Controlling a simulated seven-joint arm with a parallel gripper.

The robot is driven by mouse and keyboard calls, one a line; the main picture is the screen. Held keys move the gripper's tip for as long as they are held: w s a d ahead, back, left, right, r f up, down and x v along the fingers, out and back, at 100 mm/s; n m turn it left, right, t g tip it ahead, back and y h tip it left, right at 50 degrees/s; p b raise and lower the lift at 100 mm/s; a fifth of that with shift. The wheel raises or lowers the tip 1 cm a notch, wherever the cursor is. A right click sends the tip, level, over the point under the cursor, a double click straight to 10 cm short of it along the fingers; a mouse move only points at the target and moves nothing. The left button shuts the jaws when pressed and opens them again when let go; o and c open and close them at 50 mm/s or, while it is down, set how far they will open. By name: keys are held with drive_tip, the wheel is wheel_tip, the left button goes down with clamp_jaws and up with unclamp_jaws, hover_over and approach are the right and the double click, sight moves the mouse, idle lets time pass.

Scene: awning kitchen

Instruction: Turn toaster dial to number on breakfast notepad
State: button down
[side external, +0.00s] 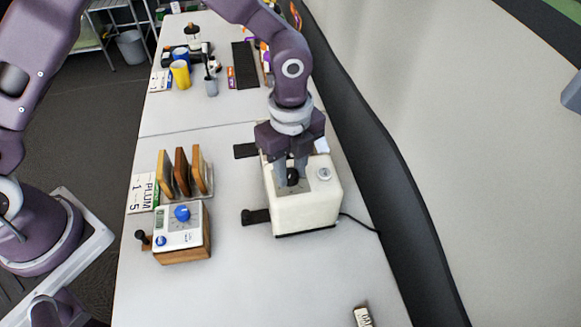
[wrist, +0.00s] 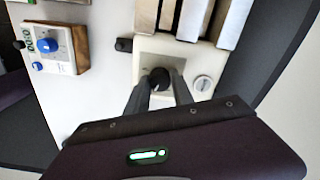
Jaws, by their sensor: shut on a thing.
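The cream toaster (side external: 318,212) stands on the white table under my gripper. Its black dial (wrist: 159,79) sits on the grey top panel, between my two fingers. My gripper (side external: 292,174) points down and is shut on the dial; it also shows in the wrist view (wrist: 161,84). The fingers hide part of the dial and its markings, and I cannot read a setting. A white card (side external: 143,193) lettered "PLUM" with "1" and "5" lies at the table's left edge. Another card (side external: 160,81) lies farther back, too small to read. I cannot tell which is the breakfast notepad.
A wood-cased device (side external: 182,240) with blue knobs stands left of the toaster. Upright wooden slabs (side external: 182,172) stand behind it. A yellow cup (side external: 180,74) and clutter are at the far end. A small lettered block (side external: 362,316) lies at front right. The front middle is clear.

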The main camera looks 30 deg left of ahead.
drive_tip(key=n, duration=0.5)
drive_tip(key=shift+n, duration=0.3)
drive_tip(key=n, duration=1)
drive_tip(key=shift+n, duration=0.4)
drive_tip(key=n, duration=0.5)
drive_tip(key=shift+n, duration=0.6)
drive_tip(key=c, duration=1.1)
unclamp_jaws()
drive_tip(key=shift+r, duration=0.15)
